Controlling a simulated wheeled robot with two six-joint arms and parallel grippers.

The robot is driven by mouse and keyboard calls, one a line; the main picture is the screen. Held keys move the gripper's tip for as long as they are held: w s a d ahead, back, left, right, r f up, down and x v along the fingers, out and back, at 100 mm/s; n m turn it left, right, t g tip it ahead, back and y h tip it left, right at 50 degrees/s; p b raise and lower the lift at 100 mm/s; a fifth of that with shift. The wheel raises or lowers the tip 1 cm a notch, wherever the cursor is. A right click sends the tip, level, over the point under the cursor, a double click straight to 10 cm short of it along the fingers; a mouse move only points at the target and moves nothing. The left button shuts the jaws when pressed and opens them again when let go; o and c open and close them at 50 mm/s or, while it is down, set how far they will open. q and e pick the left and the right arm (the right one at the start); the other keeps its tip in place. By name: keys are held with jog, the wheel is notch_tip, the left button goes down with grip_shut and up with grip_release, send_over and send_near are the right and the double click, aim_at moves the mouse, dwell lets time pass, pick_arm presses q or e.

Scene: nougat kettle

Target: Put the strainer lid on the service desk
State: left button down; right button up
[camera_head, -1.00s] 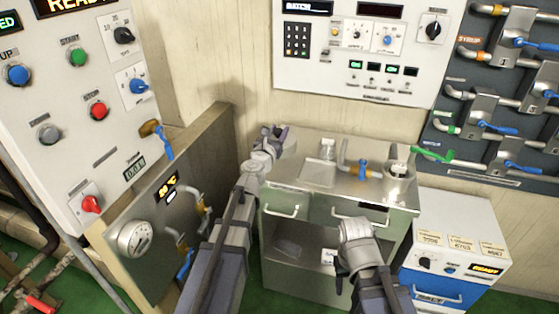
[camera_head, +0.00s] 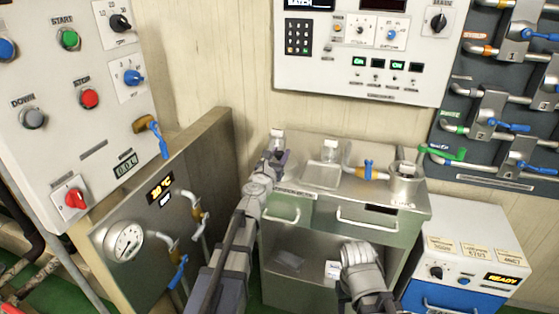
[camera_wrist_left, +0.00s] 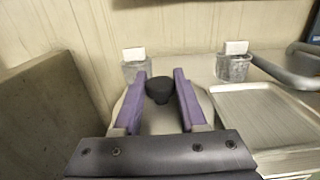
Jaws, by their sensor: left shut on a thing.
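My left gripper (camera_head: 276,160) is over the left end of the steel-topped service desk (camera_head: 320,203). In the left wrist view, its two purple fingers (camera_wrist_left: 161,94) are on either side of a black knob (camera_wrist_left: 158,90). The gripper is shut on this knob. Part of a pale grey round lid (camera_wrist_left: 172,122) shows below and between the fingers; it seems to be the strainer lid. The fingers and palm hide much of it. I cannot tell whether it touches the desk top. My right arm shows at the lower middle, but its fingers do not show.
Two clear jars with white labels (camera_head: 277,140) (camera_head: 330,150) stand along the back of the desk. A shallow metal tray (camera_head: 322,175) lies right of my left gripper. A steel pot (camera_head: 403,186) and a pipe with a blue valve are at the right. A wall stands behind.

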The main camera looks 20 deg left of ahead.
pick_arm(q)
jog(key=shift+f, duration=0.15)
jog(key=shift+c, duration=2.3)
grip_release()
jog(key=shift+r, duration=0.2)
